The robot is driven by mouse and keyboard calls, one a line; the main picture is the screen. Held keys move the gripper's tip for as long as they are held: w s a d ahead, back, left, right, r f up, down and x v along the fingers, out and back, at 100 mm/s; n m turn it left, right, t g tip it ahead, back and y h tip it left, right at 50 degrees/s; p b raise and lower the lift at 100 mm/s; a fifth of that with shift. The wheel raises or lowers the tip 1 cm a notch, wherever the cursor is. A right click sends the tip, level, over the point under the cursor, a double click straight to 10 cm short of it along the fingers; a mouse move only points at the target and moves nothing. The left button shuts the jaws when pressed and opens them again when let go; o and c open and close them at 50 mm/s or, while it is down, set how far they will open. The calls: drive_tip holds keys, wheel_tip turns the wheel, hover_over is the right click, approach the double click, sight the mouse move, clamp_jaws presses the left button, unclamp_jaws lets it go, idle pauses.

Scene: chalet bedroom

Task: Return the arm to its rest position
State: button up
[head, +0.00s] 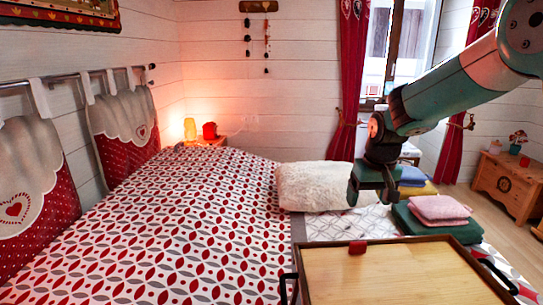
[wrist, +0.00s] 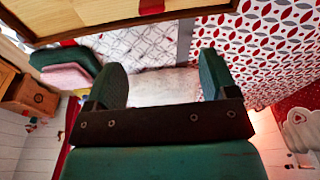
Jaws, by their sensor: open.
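My arm (head: 450,95) reaches in from the upper right in the head view, its links bent downward. My gripper (head: 367,190) hangs over the bed, in front of the white fluffy cushion and left of the folded textiles. In the wrist view my gripper (wrist: 160,85) shows two green fingers spread wide apart. Nothing is between them; the pale cushion shows beyond the gap. The gripper is open and empty.
A wooden tray (head: 400,278) with dark handles and a red tag lies in front. A fluffy cushion (head: 312,186), a pink folded cloth (head: 439,208) and a green one (head: 436,228) lie on the bed (head: 190,225). A wooden chest (head: 505,184) stands at right.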

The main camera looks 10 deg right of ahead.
drive_tip(key=s+a+r+n+y, duration=0.1)
drive_tip(key=s+a, duration=0.4)
drive_tip(key=s, duration=0.5)
drive_tip(key=s+a+r+n+g+y, duration=0.1)
drive_tip(key=s+a+r+n, duration=0.2)
drive_tip(key=s, duration=0.7)
drive_tip(key=s+a+r+n+y, duration=0.2)
drive_tip(key=s+a, duration=0.4)
drive_tip(key=s, duration=0.5)
drive_tip(key=shift+a+r+n+g, duration=0.3)
drive_tip(key=shift+r+n, duration=0.15)
drive_tip(key=shift+n, duration=0.25)
drive_tip(key=shift+c, duration=0.4)
